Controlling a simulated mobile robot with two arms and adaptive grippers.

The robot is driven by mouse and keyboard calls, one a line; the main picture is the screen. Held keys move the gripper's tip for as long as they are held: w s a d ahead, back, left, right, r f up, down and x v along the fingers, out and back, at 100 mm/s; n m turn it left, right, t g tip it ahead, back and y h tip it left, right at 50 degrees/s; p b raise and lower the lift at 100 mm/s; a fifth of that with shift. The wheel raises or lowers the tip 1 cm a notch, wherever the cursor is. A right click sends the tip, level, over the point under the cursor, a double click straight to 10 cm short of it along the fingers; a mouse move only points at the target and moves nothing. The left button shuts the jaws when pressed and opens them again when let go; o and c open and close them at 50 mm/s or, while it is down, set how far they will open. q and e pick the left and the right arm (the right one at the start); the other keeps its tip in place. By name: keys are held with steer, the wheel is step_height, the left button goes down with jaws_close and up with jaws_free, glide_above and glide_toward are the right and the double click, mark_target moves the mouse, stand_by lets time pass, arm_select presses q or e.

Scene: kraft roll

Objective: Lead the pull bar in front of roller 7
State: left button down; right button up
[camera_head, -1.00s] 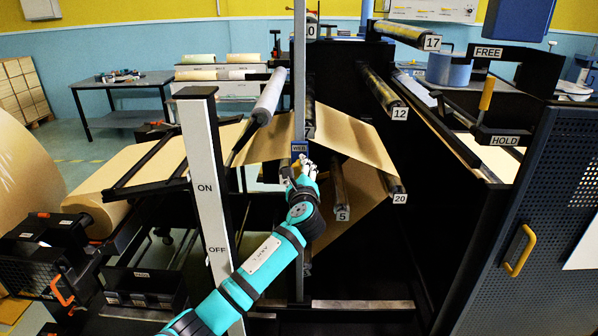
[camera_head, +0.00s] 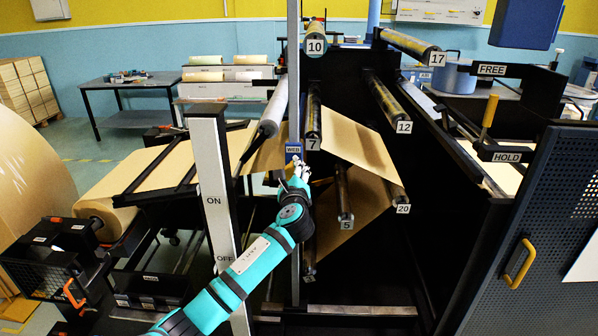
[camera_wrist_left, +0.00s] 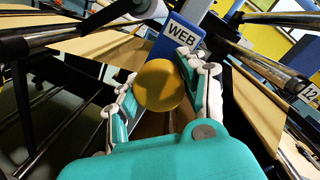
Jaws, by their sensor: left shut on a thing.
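A blue block marked WEB (camera_head: 293,149), which I take to be the pull bar's end, stands at the picture's middle. My left gripper (camera_head: 299,170) is at its lower edge. In the left wrist view, my left gripper (camera_wrist_left: 158,78) is closed around a round yellow knob (camera_wrist_left: 161,86) below the WEB block (camera_wrist_left: 184,36). Roller 7 (camera_head: 313,110) is a dark roller just right of the block, its number plate at about the block's height. Whether the block is in front of the roller's end in depth is hard to tell. My right gripper is not seen.
Roller 5 (camera_head: 342,195) and roller 20 (camera_head: 398,190) are to the lower right, with a brown paper sheet (camera_head: 355,145) sloping above them. Roller 10 (camera_head: 315,38) is above. A pale upright post (camera_head: 211,180) marked ON and OFF stands left of my arm.

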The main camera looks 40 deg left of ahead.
arm_select(q)
steer(key=shift+s+a+r, duration=0.1)
steer(key=shift+r, duration=0.05)
step_height(320, 180, up, 7)
steer(key=p, duration=0.6)
steer(key=shift+a+r, duration=0.1)
steer(key=shift+r, duration=0.05)
step_height(320, 180, up, 23)
steer(key=shift+s+a, duration=0.15)
steer(key=shift+a, duration=0.15)
stand_by(0.6)
